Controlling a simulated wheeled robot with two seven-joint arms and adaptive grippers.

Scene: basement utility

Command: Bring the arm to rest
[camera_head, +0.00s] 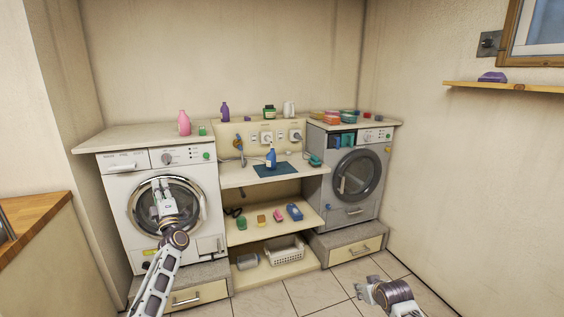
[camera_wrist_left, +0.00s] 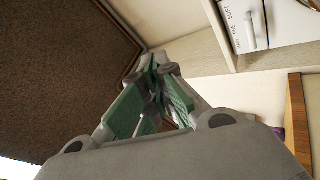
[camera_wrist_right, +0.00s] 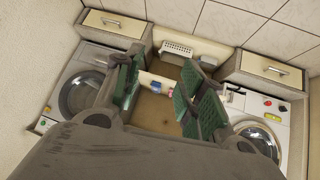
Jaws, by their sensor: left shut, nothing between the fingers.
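My left arm reaches up from the bottom left in the head view. My left gripper (camera_head: 162,190) shows in front of the round door of the white washing machine (camera_head: 120,190); I cannot tell whether it touches the door. In the left wrist view its green-padded fingers (camera_wrist_left: 157,68) meet at the tips with nothing between them. My right gripper (camera_head: 368,291) is low at the bottom right of the head view, over the tiled floor. In the right wrist view its fingers (camera_wrist_right: 158,78) are apart and empty.
A grey washing machine (camera_head: 383,165) stands at the right. Between the machines are shelves (camera_head: 262,229) with bottles, small coloured items and a white basket (camera_head: 285,250). A wall shelf (camera_head: 520,88) juts out at the right. A wooden counter (camera_head: 35,222) is at the left. The floor tiles (camera_head: 310,292) look clear.

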